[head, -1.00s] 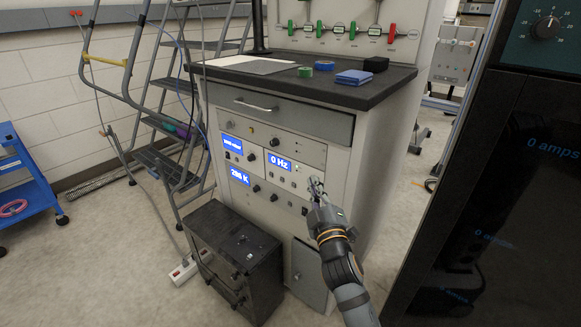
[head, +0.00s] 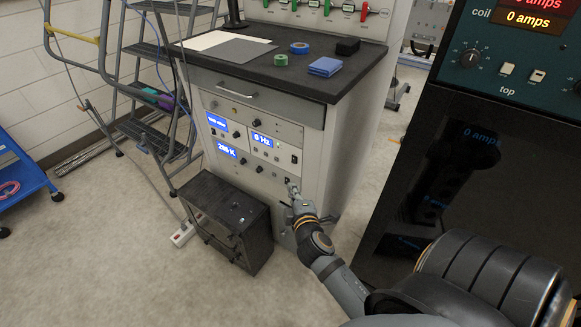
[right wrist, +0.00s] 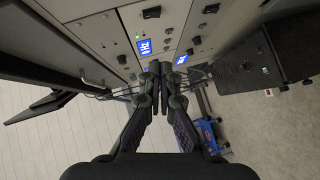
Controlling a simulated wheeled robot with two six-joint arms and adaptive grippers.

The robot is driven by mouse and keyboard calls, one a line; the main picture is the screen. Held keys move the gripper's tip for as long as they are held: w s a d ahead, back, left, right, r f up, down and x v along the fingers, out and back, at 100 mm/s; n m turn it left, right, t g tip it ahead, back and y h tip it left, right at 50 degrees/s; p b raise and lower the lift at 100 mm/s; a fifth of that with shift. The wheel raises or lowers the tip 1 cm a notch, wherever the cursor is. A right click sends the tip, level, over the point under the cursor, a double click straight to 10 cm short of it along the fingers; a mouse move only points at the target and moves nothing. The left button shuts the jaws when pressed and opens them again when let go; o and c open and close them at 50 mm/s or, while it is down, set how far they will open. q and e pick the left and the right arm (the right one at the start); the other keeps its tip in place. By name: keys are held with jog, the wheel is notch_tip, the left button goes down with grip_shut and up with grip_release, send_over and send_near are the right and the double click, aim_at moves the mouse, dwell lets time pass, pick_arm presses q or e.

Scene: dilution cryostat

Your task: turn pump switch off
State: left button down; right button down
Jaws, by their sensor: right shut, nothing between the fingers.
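The grey instrument cabinet (head: 312,160) has rack panels on its front with blue displays. The Hz display (head: 262,139) is lit, and its digit is hard to read. A small black switch (head: 294,159) sits to its right; its label and position are too small to read. My right gripper (head: 290,187) is shut and empty, at the lower right of the panels, below that switch. Whether it touches the panel I cannot tell. In the right wrist view the closed fingertips (right wrist: 160,68) point at the panel, between two blue displays. My left gripper is out of view.
A black box unit (head: 228,220) stands on the floor before the cabinet. A dark rack (head: 440,190) with amps readouts stands close on the right. Tape rolls and a blue stack (head: 325,67) lie on the cabinet top. A stepladder (head: 150,100) is behind left.

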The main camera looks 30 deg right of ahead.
send_near(294, 160)
jog(key=w+a+f, duration=0.1)
jog(key=w+a, duration=0.1)
jog(key=w, duration=0.4)
jog(key=d, duration=0.1)
jog(key=d+f, duration=0.1)
jog(key=d, duration=0.1)
jog(key=shift+w+f, duration=0.3)
jog(key=shift+f, duration=0.05)
